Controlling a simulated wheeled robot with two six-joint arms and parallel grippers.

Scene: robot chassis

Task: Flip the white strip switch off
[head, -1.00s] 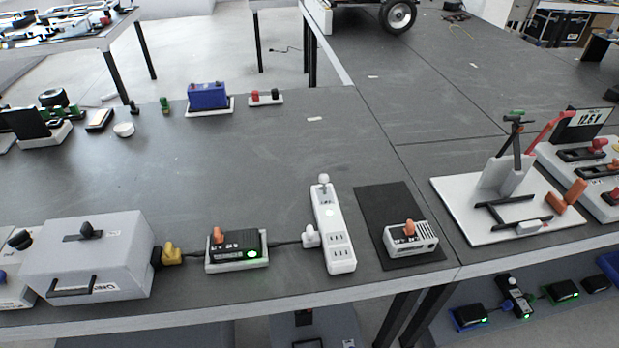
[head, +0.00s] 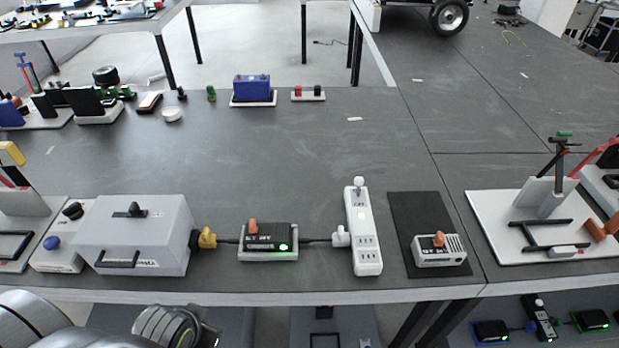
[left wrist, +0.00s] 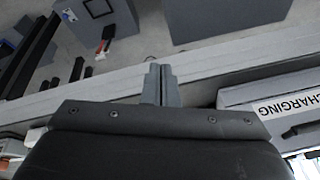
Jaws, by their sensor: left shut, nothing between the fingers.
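The white power strip (head: 364,230) lies lengthwise on the dark table, right of centre in the head view. Its switch (head: 359,187) is at the far end, with a round white knob standing up. A small light shows on the strip just below it. A white plug sits at its left side, with a cord to a black adapter (head: 268,240) with a green light. My left gripper (left wrist: 160,70) shows in the left wrist view, shut and empty, near the table's edge. It is well away from the strip. My right gripper is not in view.
A grey box (head: 135,232) with a handle stands left of the adapter. A small white device (head: 439,249) sits on a black mat (head: 408,205) right of the strip. A grey box marked "CHARGING" (left wrist: 275,110) shows in the left wrist view.

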